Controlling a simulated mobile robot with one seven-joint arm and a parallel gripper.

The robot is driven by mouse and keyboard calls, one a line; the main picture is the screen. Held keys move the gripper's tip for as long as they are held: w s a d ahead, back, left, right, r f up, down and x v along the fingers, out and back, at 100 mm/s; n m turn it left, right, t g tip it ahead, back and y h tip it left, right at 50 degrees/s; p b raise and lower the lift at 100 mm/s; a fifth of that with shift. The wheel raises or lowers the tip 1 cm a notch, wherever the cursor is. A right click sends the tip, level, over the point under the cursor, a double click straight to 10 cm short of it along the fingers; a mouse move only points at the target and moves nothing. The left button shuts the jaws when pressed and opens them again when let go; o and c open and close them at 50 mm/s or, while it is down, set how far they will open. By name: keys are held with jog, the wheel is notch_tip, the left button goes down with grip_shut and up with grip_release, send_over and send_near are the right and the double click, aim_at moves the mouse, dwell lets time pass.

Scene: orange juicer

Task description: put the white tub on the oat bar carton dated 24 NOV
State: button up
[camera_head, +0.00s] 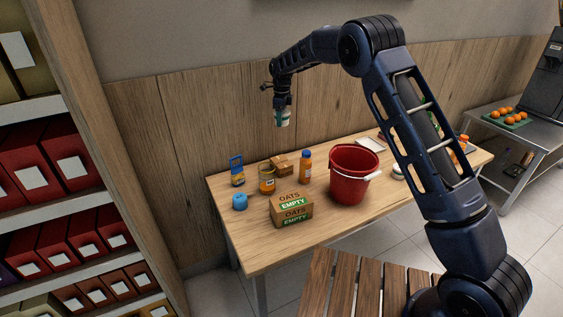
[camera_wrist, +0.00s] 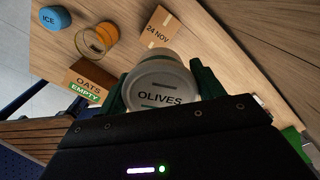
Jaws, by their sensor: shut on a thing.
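My gripper (camera_head: 282,104) is shut on the white tub (camera_head: 284,119), high above the back of the wooden table. In the wrist view the tub's lid (camera_wrist: 160,98) reads OLIVES, with the fingers on either side. The small brown carton dated 24 NOV (camera_wrist: 160,28) lies apart from the tub on the table. A small brown carton (camera_head: 283,165) stands near the table's back, behind the jar, in the head view; its date is unreadable there.
An OATS box marked EMPTY (camera_head: 291,208) stands at the table's front. Near it are a blue ICE tub (camera_head: 240,202), a jar (camera_head: 267,183), a blue-handled item (camera_head: 237,174), an orange bottle (camera_head: 305,168) and a red bucket (camera_head: 350,176). Clear wood lies around the front left.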

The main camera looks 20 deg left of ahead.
aim_at(281, 161)
notch_tip(281, 161, down, 20)
jog(key=shift+a+r, duration=0.1)
dwell(0.5)
jog(key=o, duration=1.1)
